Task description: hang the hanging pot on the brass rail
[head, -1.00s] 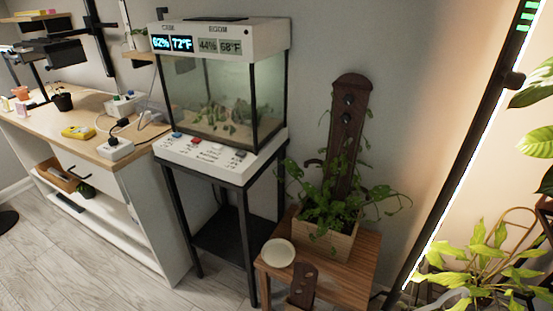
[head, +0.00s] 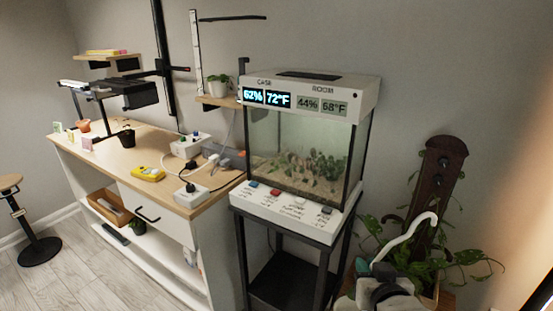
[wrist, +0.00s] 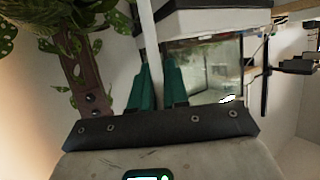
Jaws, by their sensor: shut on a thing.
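My gripper (head: 364,266) is at the lower right of the head view, in front of the plant stand. Its teal fingers are close together around a thin white strip, seen between them in the wrist view (wrist: 158,85). In the head view a white curved hook (head: 405,237) rises from the gripper and bends over at its top right. It looks like the hanger of the hanging pot. The pot's body cannot be made out in either view. I cannot pick out a brass rail in either view.
A glass terrarium (head: 300,155) on a black stand is left of my gripper. A dark wooden post (head: 432,190) with a leafy plant stands close behind it. A wooden bench (head: 130,160) with plugs and a yellow meter is at the left.

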